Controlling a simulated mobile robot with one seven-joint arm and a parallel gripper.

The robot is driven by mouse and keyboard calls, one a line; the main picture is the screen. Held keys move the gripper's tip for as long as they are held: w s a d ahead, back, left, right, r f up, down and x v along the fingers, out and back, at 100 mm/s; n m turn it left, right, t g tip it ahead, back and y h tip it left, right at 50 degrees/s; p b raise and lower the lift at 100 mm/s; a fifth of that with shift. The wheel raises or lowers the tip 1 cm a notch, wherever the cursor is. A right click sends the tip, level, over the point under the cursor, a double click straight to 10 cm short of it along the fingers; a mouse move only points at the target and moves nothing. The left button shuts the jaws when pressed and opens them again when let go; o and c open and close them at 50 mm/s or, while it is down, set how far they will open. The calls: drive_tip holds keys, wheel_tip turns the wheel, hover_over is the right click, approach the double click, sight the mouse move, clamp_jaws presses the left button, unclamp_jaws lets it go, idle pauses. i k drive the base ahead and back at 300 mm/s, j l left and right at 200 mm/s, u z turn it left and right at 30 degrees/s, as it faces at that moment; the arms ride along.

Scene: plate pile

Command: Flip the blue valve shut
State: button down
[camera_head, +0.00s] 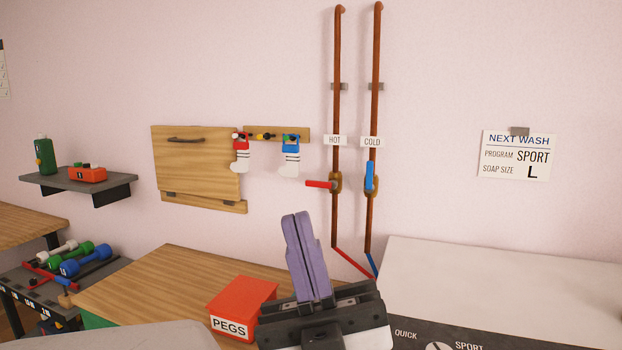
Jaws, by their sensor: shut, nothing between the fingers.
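The blue valve handle (370,176) is on the right copper pipe (375,110), under a COLD label (372,142). The handle stands upright, in line with its pipe. The red valve handle (319,184) on the left pipe, under a HOT label (335,140), sticks out sideways to the left, across its pipe. My gripper (297,217) is shut and empty, its purple fingers pointing up. In the picture it is below and left of both valves, apart from them. How far it is from the wall is hard to tell.
A red PEGS box (242,305) sits on the wooden counter (160,290) left of my gripper. A white washing machine (500,285) stands on the right. Socks (290,163) hang from a peg rail (262,134) left of the pipes. The wall around the blue handle looks clear.

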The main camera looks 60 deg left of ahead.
sight(369, 188)
drive_tip(key=k+j+u, duration=0.15)
drive_tip(key=u, duration=1.05)
drive_tip(key=i+j, duration=0.15)
